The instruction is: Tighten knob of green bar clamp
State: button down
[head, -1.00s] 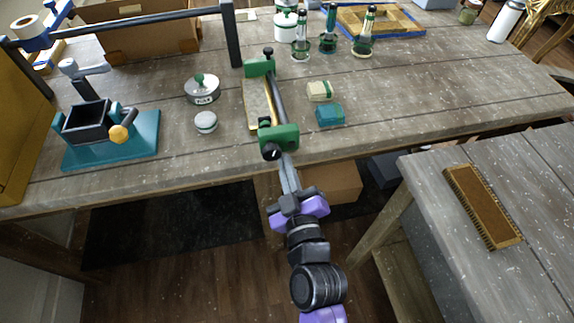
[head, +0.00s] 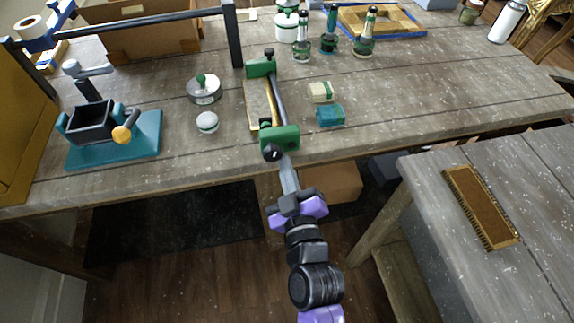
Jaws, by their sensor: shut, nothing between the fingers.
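The green bar clamp (head: 279,139) lies on the wooden workbench, its dark bar running away from me between a near and a far green jaw. A strip of light wood lies along the bar's left side. The clamp's black knob (head: 271,153) is on the near jaw, close to the bench's front edge. My gripper (head: 287,163) reaches up from below with its fingers shut and empty. Its tips are right by the near jaw, just below and right of the knob. I cannot tell whether they touch it.
A teal-based vise (head: 113,150) stands to the left, with a round lidded tin (head: 204,90) and a small white-topped jar (head: 207,122) nearer the clamp. Cream and teal blocks (head: 330,115) lie to the right. A lower table with a brush (head: 480,205) stands at right.

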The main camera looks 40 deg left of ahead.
jog(key=shift+s+a+r+b, duration=0.3)
jog(key=shift+s+a+b, duration=0.1)
jog(key=shift+a, duration=0.15)
jog(key=shift+s+a+f, duration=0.1)
jog(key=shift+s+a, duration=0.1)
jog(key=shift+s, duration=0.05)
jog(key=shift+w+d+f+b, duration=0.1)
jog(key=shift+f+b, duration=0.25)
jog(key=shift+b, duration=0.65)
jog(key=b+v, duration=0.2)
jog(key=v, duration=0.4)
jog(key=shift+d+f, duration=0.25)
jog(key=shift+f, duration=0.05)
jog(key=shift+w, duration=0.15)
